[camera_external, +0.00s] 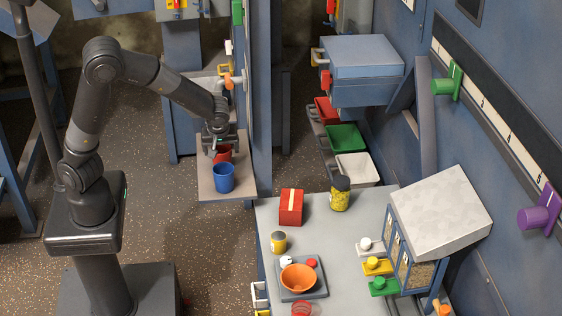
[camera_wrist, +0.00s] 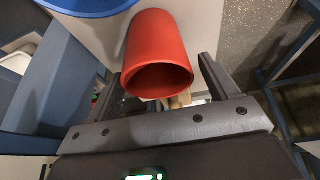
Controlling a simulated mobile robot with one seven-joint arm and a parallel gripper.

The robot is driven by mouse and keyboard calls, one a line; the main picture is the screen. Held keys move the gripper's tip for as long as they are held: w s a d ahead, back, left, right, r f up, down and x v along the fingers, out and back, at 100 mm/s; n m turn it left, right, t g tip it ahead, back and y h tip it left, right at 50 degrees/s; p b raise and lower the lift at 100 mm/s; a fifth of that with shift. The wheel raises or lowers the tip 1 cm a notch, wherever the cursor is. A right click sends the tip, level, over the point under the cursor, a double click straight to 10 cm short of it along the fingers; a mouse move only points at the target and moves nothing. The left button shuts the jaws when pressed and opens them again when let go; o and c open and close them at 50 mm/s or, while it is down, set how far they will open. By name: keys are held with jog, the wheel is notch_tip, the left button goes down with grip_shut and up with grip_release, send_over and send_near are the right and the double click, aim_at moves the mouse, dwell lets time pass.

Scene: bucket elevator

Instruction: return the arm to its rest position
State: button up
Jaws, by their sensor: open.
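My arm (camera_external: 135,68) reaches right from its base, with the forearm sloping down to a small shelf. My gripper (camera_external: 223,150) is open just above that shelf, over a red cup (camera_external: 225,157). In the wrist view the red cup (camera_wrist: 158,45) lies between the two spread fingers, its open mouth toward the camera. I see gaps between the cup and both fingers, and I cannot tell whether anything touches it. A blue cup (camera_external: 223,179) stands on the shelf in front of the red one. Its rim edge shows at the top left of the wrist view (camera_wrist: 88,8).
A blue post (camera_external: 258,100) rises right beside the gripper. The grey table (camera_external: 330,235) holds a red box (camera_external: 291,206), a yellow jar (camera_external: 340,195), a can (camera_external: 278,242) and an orange bowl (camera_external: 298,278) on a tray. Open floor (camera_external: 145,200) lies between my base and the shelf.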

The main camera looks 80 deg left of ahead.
notch_tip(320, 180, up, 5)
jog(key=s+a+m+t+h, duration=0.1)
jog(key=m+t, duration=0.1)
jog(key=s+d+r+m+t+h, duration=0.1)
jog(key=s+d+r+m, duration=0.6)
jog(key=s+m, duration=0.1)
jog(key=s+d+r+m+t+h, duration=0.2)
jog(key=s+d+r+m, duration=0.4)
jog(key=s, duration=0.5)
jog(key=shift+d+r+m, duration=0.35)
jog(key=shift+r+m, duration=0.05)
jog(key=shift+m, duration=0.5)
